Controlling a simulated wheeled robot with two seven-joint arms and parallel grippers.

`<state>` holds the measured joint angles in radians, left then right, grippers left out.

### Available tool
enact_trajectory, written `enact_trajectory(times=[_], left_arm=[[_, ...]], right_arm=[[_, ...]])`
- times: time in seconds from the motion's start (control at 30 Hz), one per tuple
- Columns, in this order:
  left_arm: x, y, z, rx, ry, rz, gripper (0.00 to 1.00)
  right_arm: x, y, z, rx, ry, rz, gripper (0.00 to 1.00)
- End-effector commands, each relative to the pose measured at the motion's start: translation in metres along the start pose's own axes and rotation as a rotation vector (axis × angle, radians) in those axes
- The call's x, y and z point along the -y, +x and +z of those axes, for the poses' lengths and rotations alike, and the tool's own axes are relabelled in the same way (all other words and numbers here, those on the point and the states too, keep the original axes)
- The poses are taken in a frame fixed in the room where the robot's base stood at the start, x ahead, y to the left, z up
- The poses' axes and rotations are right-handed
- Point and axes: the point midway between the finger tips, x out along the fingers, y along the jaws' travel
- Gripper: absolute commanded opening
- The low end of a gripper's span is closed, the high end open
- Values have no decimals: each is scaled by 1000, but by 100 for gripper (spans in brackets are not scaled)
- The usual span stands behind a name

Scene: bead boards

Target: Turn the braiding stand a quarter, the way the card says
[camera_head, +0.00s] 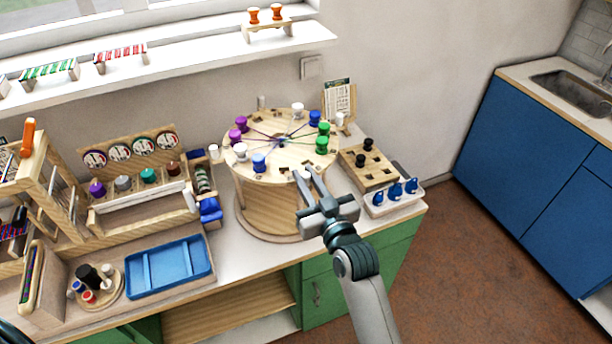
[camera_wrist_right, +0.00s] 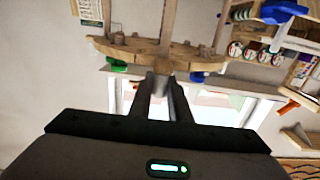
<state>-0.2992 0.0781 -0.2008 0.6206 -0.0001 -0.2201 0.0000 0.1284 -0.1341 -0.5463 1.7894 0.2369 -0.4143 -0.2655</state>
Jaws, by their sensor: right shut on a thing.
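The braiding stand (camera_head: 270,172) is a round wooden disc on a drum-like wooden base. Purple, white, blue and green bobbins sit around its top, with threads meeting at the centre hole. Pale knobs show around its rim. My right gripper (camera_head: 307,178) is at the disc's near right edge, shut on a rim knob that its fingers mostly hide. In the right wrist view the fingers (camera_wrist_right: 163,84) close at a wooden peg (camera_wrist_right: 166,64) by the disc's edge (camera_wrist_right: 205,60). The card (camera_head: 338,97) stands behind the disc; its print is too small to read. My left gripper is not in view.
Right of the stand are a wooden block (camera_head: 366,168) with black pegs and a white tray (camera_head: 394,200) of blue items. Left are a blue tray (camera_head: 168,266), a bobbin rack (camera_head: 140,196) and a round pot holder (camera_head: 98,300). Bare counter (camera_head: 228,222) lies left of the base.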

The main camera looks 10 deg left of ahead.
Motion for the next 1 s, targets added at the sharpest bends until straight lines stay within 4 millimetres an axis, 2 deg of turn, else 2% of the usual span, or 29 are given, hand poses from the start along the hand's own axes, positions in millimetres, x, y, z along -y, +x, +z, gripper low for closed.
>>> enact_trajectory(times=[0.17, 0.2, 0.27, 0.3, 0.73, 0.87, 1.0], left_arm=[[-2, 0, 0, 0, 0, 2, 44], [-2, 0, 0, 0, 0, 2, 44], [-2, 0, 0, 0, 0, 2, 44], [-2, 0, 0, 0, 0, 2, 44], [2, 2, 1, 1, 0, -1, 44], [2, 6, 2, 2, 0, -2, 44], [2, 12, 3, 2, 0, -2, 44]], right_arm=[[0, 0, -2, -4, 1, 1, 0], [0, 0, -2, -4, 1, 1, 19], [-1, 0, -2, -4, 1, 1, 33], [-1, 0, -1, -3, 1, 1, 36], [-1, -4, 0, -2, 1, 1, 36], [-1, -14, 2, -2, 1, 1, 36], [0, -32, 3, -2, 1, 1, 36]])
